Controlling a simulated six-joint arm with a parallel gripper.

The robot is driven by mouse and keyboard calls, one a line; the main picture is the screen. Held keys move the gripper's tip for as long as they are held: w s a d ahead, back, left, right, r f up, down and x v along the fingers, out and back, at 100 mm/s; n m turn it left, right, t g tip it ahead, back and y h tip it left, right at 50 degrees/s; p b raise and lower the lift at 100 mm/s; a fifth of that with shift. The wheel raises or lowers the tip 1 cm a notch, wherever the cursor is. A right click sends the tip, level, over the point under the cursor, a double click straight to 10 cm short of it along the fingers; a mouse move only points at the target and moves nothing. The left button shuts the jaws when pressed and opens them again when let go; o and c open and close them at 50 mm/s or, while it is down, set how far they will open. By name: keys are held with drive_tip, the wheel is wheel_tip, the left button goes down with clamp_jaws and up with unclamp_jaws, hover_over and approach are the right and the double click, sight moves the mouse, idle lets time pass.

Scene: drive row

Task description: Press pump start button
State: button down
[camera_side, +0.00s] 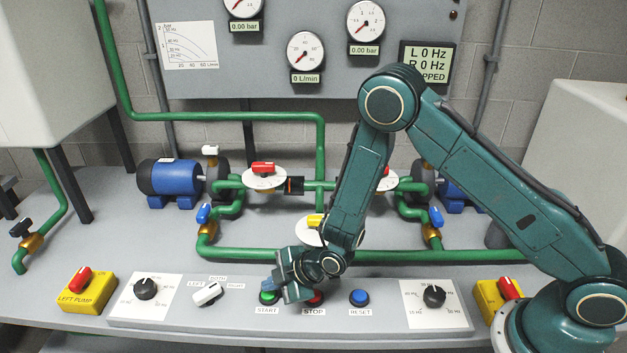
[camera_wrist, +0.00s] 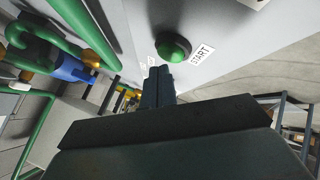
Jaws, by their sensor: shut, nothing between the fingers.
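The green start button (camera_side: 268,297) sits on the front panel above a label reading START. In the wrist view the green button (camera_wrist: 173,47) stands just beyond my fingertips, beside its START label (camera_wrist: 202,55). My gripper (camera_side: 290,290) is low over the panel between the start button and the red stop button (camera_side: 315,297), which it partly hides. In the wrist view my gripper (camera_wrist: 158,75) is shut and empty, and its tips appear apart from the green button. Whether the tips touch the panel I cannot tell.
A blue reset button (camera_side: 359,298) is to the right. A white switch (camera_side: 207,293) and a black knob (camera_side: 145,288) are to the left. Green pipes (camera_side: 270,254) run behind the panel. A screen (camera_side: 427,62) reads 0 Hz and, partly hidden, "PPED"; the visible displays read zero.

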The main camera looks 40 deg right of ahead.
sight(273, 294)
drive_tip(key=shift+f, duration=0.55)
idle(0.7)
drive_tip(key=shift+r, duration=0.7)
drive_tip(key=shift+r, duration=2.85)
